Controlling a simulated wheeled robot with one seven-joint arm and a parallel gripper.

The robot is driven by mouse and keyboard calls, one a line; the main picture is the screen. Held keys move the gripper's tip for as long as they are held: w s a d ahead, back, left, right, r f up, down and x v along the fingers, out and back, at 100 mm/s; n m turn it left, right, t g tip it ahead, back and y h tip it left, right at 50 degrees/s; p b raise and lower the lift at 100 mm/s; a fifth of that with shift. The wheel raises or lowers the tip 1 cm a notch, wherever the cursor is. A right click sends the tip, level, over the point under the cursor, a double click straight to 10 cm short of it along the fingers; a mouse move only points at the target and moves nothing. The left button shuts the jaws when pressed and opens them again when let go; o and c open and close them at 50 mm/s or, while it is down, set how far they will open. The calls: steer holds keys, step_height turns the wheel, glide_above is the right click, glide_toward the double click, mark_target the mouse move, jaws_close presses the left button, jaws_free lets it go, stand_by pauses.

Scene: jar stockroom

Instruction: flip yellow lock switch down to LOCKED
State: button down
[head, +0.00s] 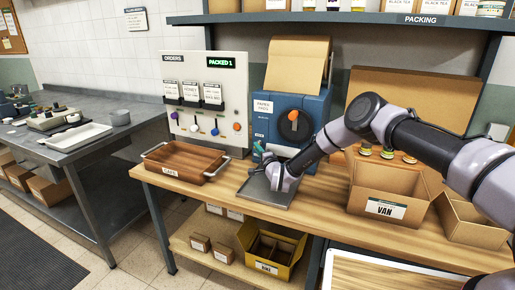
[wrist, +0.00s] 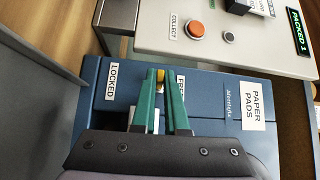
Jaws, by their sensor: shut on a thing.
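The yellow lock switch (wrist: 160,80) is on the blue paper pads machine (wrist: 215,105), between the LOCKED label (wrist: 112,81) and the FREE label (wrist: 180,86), closer to FREE. Only a small part of it shows, so I cannot tell its tilt. My gripper (wrist: 160,74) has its green fingertips shut on the switch, and one finger partly covers the FREE label. In the head view, my gripper (head: 259,148) is at the front of the blue machine (head: 283,100), low down, and hides the switch.
A metal tray (head: 267,193) lies on the bench below my gripper. A wooden tray (head: 187,158) is to its left and a VAN carton (head: 384,209) to its right. The orders panel (head: 205,128) stands beside the machine, with its orange COLLECT button (wrist: 196,30).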

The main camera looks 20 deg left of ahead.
steer(key=shift+f+n+t, duration=0.2)
steer(key=shift+n+t, duration=0.1)
steer(key=shift+n, duration=0.1)
steer(key=c, duration=0.9)
jaws_free()
steer(key=shift+c, duration=0.2)
